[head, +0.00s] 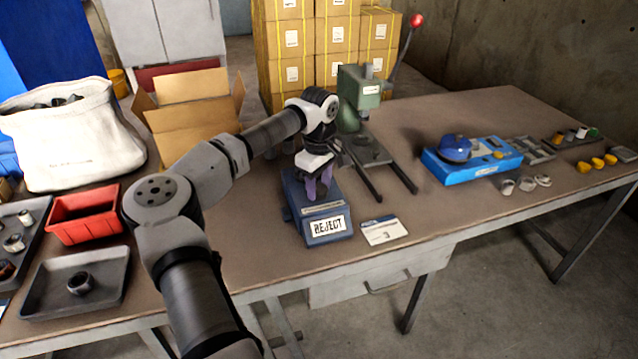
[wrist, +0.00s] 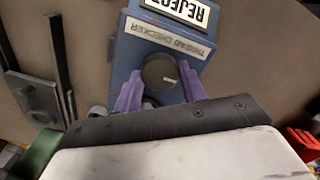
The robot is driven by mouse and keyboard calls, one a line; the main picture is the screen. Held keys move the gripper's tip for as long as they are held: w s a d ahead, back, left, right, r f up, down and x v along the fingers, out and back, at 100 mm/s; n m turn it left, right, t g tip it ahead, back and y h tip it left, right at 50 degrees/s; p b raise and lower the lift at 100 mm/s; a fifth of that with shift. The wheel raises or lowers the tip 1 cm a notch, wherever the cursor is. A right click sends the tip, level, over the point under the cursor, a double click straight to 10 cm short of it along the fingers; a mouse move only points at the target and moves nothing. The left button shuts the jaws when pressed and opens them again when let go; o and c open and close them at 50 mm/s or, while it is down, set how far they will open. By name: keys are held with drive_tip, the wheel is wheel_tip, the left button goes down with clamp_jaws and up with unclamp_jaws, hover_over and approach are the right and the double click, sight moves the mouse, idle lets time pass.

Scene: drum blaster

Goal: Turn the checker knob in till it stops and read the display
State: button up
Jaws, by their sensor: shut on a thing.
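The blue thread checker (head: 290,190) stands on the bench. Its white display (head: 328,226) reads REJECT; it also shows upside down at the top of the wrist view (wrist: 180,10). My gripper (head: 318,186) is over the checker, pointing down. In the wrist view its purple fingers (wrist: 162,84) stand on either side of the knob and are shut on it. In the head view the gripper hides the knob.
A white card (head: 384,230) lies right of the checker. A green press (head: 360,95) with a red-knobbed lever stands close behind. A red bin (head: 85,228) and a dark tray (head: 50,290) are at left. A blue fixture (head: 470,172) is at right.

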sight(319, 188)
idle(0.3)
drive_tip(key=o, duration=1)
drive_tip(key=shift+r, duration=0.1)
wheel_tip(319, 188, up, 14)
drive_tip(key=shift+f+b, duration=0.2)
drive_tip(key=shift+b, duration=0.7)
